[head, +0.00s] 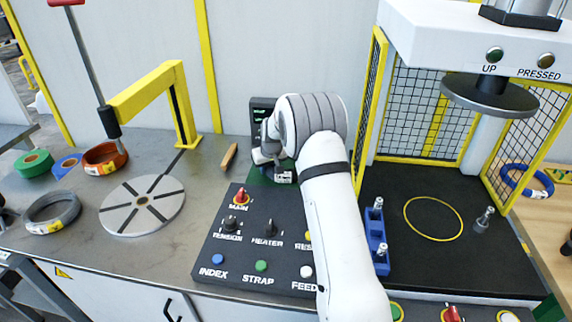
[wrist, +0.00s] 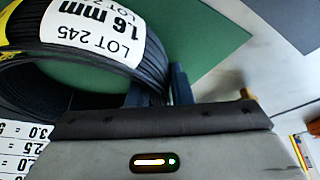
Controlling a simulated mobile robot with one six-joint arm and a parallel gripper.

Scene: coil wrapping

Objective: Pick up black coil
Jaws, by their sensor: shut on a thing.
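The black coil (wrist: 60,75) fills the upper left of the wrist view, with a white label reading LOT 245 and 1.6 mm and a bit of yellow at its edge. My gripper (wrist: 158,86) is shut on the near right part of its ring, one dark blue finger on each side. In the head view my gripper (head: 268,158) is at the green mat behind the control panel. Only a small part of the coil (head: 283,177) shows there; my arm hides the rest. I cannot tell whether the coil touches the mat.
The control panel (head: 258,250) with knobs and buttons lies in front. A slotted disc (head: 142,206) under a yellow post (head: 180,105) is at left, beside orange (head: 105,158), grey (head: 52,212), blue and green coils. A caged press (head: 490,95) and blue rack (head: 375,235) stand right.

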